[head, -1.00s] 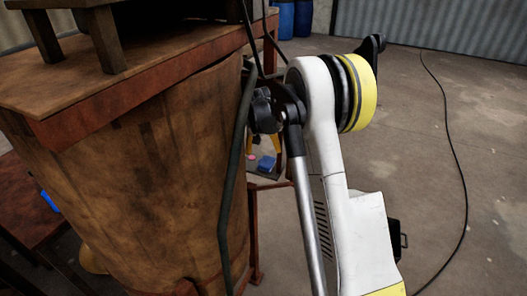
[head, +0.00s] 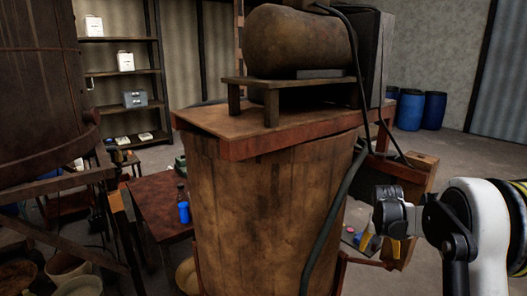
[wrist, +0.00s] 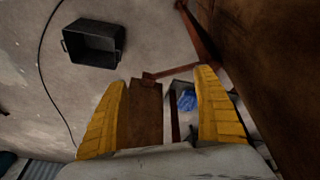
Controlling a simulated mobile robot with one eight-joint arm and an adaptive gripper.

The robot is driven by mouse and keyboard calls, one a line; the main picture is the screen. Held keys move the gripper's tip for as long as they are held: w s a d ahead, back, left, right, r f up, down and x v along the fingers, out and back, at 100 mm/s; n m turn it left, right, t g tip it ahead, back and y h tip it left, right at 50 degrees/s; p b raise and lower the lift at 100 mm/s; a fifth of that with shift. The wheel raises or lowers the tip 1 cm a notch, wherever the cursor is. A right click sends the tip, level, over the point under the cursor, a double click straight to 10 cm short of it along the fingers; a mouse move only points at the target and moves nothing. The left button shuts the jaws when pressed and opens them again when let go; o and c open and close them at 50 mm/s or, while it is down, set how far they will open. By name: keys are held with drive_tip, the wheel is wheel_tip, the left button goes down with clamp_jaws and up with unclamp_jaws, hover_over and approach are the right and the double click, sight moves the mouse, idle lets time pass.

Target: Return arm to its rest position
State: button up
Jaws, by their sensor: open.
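My arm, white with dark joints and yellow-black bands, stands at the right edge of the head view. My gripper (wrist: 161,78) shows in the wrist view as two yellow fingers spread wide apart, with nothing between them in their grasp. In the head view the gripper (head: 380,245) hangs beside the right side of the large brown vat (head: 260,215), apart from it, its fingers pointing down. In the wrist view the fingers are above a brown plank-like surface and a small tray with a blue thing (wrist: 187,100) in it.
A black open bin (wrist: 92,45) stands on the concrete floor in the wrist view. A dark pipe (head: 335,210) runs down the vat's right side near my arm. Blue barrels (head: 432,110) stand at the back. A red-brown table (head: 160,205) bears a blue cup (head: 184,213).

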drive_tip(key=s+a+r+n+t, duration=0.2)
drive_tip(key=s+a+r+n, duration=0.1)
drive_tip(key=s+a+r, duration=1.1)
drive_tip(key=s+a+n+t+y, duration=0.1)
drive_tip(key=s+a, duration=0.1)
drive_tip(key=s, duration=0.7)
drive_tip(key=s+a+n+t+y, duration=0.1)
drive_tip(key=s+a, duration=0.2)
drive_tip(key=s, duration=0.7)
drive_tip(key=shift+a, duration=0.35)
